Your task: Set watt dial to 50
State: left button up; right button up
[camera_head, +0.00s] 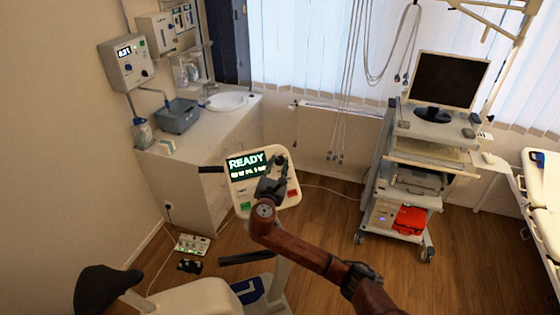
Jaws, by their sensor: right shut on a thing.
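An exercise bike's console (262,211) stands in the middle of the view. Its screen (247,165) reads "READY" in light letters, with a smaller line below that is too small to read surely. Green and red buttons sit along the lower part of the panel. My right gripper (278,170) reaches over the panel's right side and is shut on what appears to be the watt dial. The gripper hides the dial, so its pointer and setting cannot be seen. My left gripper is not in view.
The bike's saddle (103,288) is at lower left. A counter with a sink (227,101) runs behind on the left. A wheeled cart with a monitor (446,80) stands at right, near a bed (541,190). Wooden floor lies open between console and cart.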

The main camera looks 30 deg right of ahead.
jog(key=shift+w+r+m+g+h, duration=0.15)
jog(key=shift+m+g+h, duration=0.3)
jog(key=shift+m, duration=0.25)
jog(key=o, duration=1.2)
jog(key=shift+c, duration=0.2)
jog(key=shift+a, duration=0.1)
jog(key=v, duration=1.2)
